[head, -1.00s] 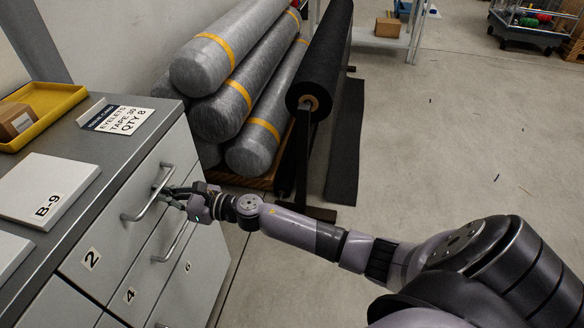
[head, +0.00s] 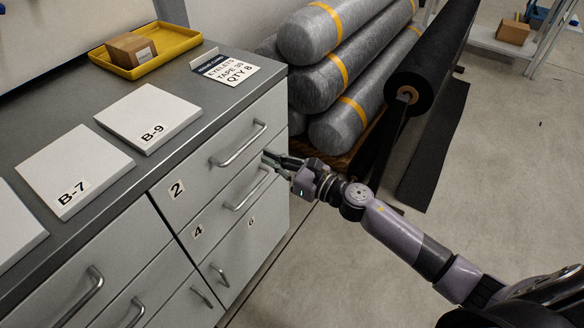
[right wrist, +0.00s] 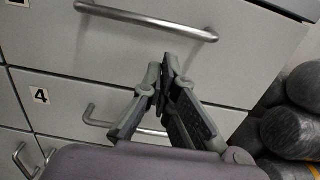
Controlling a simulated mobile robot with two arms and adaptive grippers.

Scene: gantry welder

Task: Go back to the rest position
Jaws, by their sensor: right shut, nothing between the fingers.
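My right gripper (head: 269,158) is shut and empty, in front of the grey cabinet's right end. In the head view its fingertips are just below the right end of the handle (head: 240,147) of drawer 2 (head: 190,178). In the right wrist view the closed fingertips (right wrist: 166,68) are below that upper bar handle (right wrist: 150,19) and above the handle (right wrist: 115,125) of drawer 4. They appear apart from both handles. The drawers look shut. My left gripper is in neither view.
The cabinet top (head: 75,112) holds white boxes marked B-9 (head: 148,115) and B-7 (head: 72,170), a yellow tray (head: 180,44) with a brown box, and a sign card (head: 226,70). Floor (head: 500,170) at right is clear.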

